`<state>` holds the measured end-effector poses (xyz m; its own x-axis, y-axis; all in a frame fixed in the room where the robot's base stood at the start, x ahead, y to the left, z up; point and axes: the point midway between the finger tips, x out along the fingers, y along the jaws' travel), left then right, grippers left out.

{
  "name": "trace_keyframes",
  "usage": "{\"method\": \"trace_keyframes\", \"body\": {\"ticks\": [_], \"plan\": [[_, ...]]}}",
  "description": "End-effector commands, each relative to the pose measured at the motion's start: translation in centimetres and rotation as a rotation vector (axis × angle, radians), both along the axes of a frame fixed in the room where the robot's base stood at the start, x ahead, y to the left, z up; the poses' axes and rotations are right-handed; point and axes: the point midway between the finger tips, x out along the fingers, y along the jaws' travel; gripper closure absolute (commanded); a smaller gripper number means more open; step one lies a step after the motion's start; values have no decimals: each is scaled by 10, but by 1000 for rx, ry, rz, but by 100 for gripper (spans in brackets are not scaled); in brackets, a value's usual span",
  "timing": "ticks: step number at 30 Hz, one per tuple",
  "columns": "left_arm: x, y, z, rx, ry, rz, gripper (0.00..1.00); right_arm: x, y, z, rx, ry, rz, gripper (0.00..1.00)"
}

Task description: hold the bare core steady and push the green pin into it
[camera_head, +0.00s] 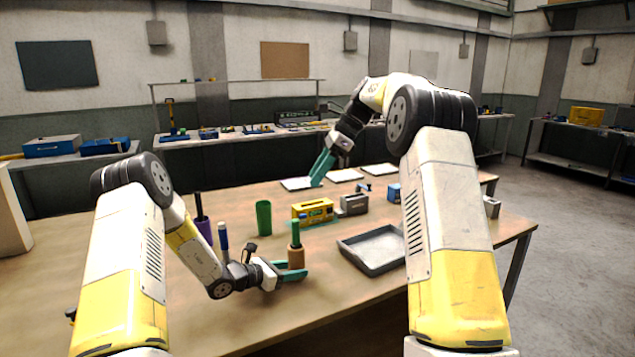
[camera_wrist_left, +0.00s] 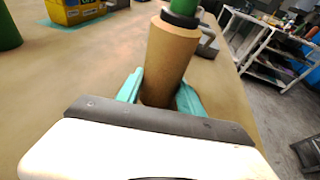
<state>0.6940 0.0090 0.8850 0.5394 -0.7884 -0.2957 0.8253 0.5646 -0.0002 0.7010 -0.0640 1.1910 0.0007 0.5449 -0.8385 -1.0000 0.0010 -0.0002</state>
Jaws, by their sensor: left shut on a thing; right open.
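The bare core (camera_head: 296,257) is a brown, slightly tapered cylinder standing on the table. It also shows in the left wrist view (camera_wrist_left: 168,58). My left gripper (camera_head: 290,273) has its teal fingers shut around the core's lower part. The green pin (camera_head: 295,230) stands upright on the core's top, with a dark band at its base; its lower end also shows in the left wrist view (camera_wrist_left: 184,5). How deep it sits in the core cannot be seen. My right gripper (camera_head: 320,168) is open and empty, above the table's far side near white sheets, away from the core.
A green cylinder (camera_head: 264,218), a purple cup (camera_head: 203,229) and a blue-and-white upright tool (camera_head: 223,242) stand left of the core. A yellow box (camera_head: 312,209) and a grey block (camera_head: 354,205) stand behind it. A grey tray (camera_head: 372,266) lies to the right.

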Motion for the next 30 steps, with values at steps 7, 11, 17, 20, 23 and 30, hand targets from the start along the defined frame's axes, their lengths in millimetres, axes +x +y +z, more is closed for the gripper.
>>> {"method": "trace_keyframes", "body": {"ticks": [7,11,17,20,23,30], "plan": [[0,0,0,-1,-1,0,78,0,0,8,0,-1,1,54],[0,0,0,-1,-1,0,78,0,0,8,0,1,1,54],[0,0,0,-1,-1,0,30,0,0,8,0,1,1,54],[0,0,0,0,0,0,30,0,0,7,0,1,1,54],[0,0,0,0,0,0,30,0,0,7,0,1,1,54],[-9,16,6,1,0,4,30,0,0,7,0,1,1,54]]}}
